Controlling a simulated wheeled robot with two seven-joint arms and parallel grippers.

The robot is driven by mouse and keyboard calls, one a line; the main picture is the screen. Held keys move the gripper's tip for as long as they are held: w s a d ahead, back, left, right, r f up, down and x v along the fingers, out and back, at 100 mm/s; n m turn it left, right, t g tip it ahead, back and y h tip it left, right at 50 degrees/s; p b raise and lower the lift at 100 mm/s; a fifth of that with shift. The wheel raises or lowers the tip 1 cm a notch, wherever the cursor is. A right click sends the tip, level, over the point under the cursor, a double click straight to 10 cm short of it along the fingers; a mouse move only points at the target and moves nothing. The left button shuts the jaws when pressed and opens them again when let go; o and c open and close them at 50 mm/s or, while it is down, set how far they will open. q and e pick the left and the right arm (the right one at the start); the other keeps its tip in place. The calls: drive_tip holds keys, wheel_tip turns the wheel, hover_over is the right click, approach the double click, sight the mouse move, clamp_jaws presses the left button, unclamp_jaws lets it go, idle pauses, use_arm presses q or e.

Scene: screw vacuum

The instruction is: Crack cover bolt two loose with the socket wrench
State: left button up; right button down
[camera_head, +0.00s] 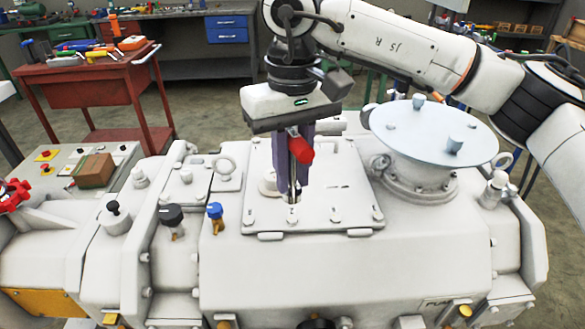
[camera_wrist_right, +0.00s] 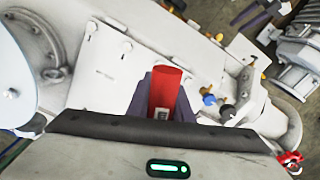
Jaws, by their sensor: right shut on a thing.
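The flat cover plate (camera_head: 262,160) lies on top of the white pump housing, with several bolts along its front edge. My right gripper (camera_head: 294,178), with purple fingers, points down over the plate and is shut on the socket wrench (camera_head: 301,150). The red end of the wrench also shows in the right wrist view (camera_wrist_right: 166,90). My left gripper is out of view.
A pale round disc (camera_head: 425,130) with two knobs stands right of the plate. A black-capped valve (camera_head: 171,216) and a blue-capped valve (camera_head: 215,213) stand to the left. A lifting eye (camera_head: 225,170) rises beside the plate. A red tool cart (camera_head: 90,95) stands behind.

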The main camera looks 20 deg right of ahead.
sight(292, 190)
wheel_tip(292, 190, down, 2)
drive_tip(key=shift+f+b, duration=0.1)
drive_tip(key=shift+b, duration=0.6)
drive_tip(key=shift+f+b, duration=0.45)
drive_tip(key=shift+f, duration=0.2)
drive_tip(key=shift+f+b, duration=0.3)
drive_tip(key=shift+f, duration=0.2)
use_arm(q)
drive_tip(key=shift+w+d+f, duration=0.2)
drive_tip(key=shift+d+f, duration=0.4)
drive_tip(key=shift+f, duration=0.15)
use_arm(e)
drive_tip(key=shift+f, duration=0.15)
use_arm(q)
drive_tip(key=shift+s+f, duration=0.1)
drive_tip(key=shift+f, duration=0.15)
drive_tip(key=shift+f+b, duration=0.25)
drive_tip(key=shift+b, duration=0.3)
use_arm(e)
drive_tip(key=shift+f, duration=0.65)
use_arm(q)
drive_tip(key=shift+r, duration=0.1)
